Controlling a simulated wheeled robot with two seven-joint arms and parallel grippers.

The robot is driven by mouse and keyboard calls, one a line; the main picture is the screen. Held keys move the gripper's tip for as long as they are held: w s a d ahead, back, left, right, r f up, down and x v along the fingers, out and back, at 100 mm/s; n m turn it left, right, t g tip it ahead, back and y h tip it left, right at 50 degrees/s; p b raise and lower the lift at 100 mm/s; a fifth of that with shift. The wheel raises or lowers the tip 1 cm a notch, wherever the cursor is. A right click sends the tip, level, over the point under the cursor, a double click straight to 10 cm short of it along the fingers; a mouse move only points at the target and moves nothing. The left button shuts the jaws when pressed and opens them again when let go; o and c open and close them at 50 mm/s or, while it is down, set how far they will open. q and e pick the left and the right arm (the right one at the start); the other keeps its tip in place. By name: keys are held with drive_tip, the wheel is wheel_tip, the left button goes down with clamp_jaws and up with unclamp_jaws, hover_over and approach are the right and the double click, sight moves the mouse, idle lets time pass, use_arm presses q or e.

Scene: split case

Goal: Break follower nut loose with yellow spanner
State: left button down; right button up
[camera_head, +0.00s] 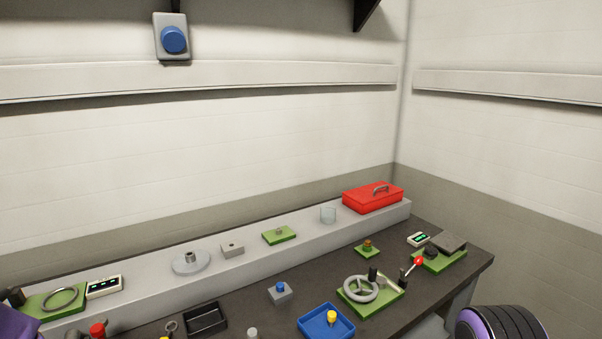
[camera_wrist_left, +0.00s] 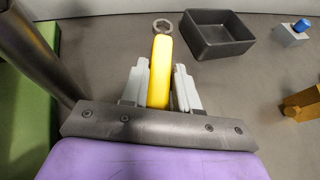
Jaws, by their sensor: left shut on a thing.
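In the left wrist view my left gripper (camera_wrist_left: 159,88) is shut on the yellow handle of the spanner (camera_wrist_left: 160,70). The spanner's grey ring end (camera_wrist_left: 162,24) points away from me over the bench top, with no nut seen inside it. I cannot tell its height above the bench. The ring end also shows at the bottom left of the head view (camera_head: 171,327); the gripper fingers are outside that view. I cannot tell which part is the follower nut; a small brown hex-like piece on a green plate (camera_head: 367,247) stands at the right. My right gripper is not in view.
A black open tray (camera_wrist_left: 221,37) lies beside the spanner ring. A grey post (camera_wrist_left: 40,50) and green plate (camera_wrist_left: 20,115) are close on the left. A blue tray (camera_head: 312,329), handwheel fixture (camera_head: 361,289), lever fixture (camera_head: 437,262) and red box (camera_head: 372,200) stand rightward.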

use_arm(q)
wheel_tip(320, 180, up, 5)
drive_tip(key=p, duration=0.4)
